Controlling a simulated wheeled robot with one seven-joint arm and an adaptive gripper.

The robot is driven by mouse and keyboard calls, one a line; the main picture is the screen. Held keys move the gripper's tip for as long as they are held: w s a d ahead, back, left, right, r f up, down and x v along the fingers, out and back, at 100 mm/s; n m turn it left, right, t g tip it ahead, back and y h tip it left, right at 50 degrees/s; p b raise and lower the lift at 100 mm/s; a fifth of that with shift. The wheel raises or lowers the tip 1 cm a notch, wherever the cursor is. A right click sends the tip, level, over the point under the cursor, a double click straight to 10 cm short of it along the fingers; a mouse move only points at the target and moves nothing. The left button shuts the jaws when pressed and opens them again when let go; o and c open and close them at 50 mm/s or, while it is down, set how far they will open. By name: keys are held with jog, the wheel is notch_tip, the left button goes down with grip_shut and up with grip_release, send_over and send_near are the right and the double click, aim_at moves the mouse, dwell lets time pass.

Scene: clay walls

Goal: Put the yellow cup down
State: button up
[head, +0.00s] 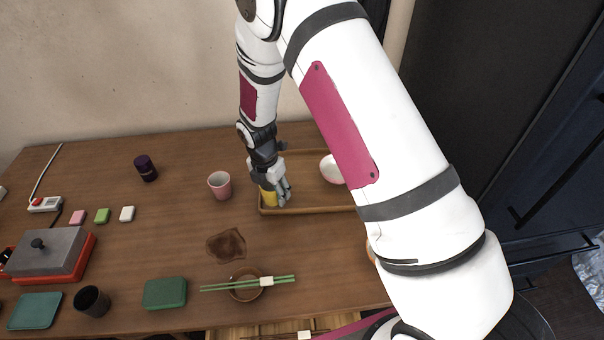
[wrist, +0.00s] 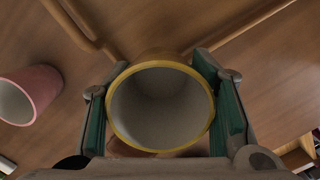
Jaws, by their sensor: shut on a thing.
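My gripper (head: 275,187) is shut on the yellow cup (head: 268,197), pointing down at the left end of a wooden tray. In the wrist view the cup (wrist: 161,62) shows its yellow rim and pale inside, with the green-padded fingers of my gripper (wrist: 163,108) on both sides of it. The cup is upright and its mouth faces the wrist camera. My fingers hide part of the cup in the head view. I cannot tell whether its base touches a surface.
A pink cup (head: 220,186) stands left of my gripper. The wooden tray (head: 310,209) holds a bowl (head: 331,170). The table (head: 185,235) is clear between the pink cup and the patch.

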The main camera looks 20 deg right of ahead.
send_over(296, 179)
jog(key=shift+s+a+f, duration=0.15)
jog(key=shift+a+f, duration=0.1)
jog(key=shift+f, duration=2.1)
jog(key=shift+f, duration=0.1)
jog(key=o, duration=1.2)
jog(key=shift+o, duration=0.2)
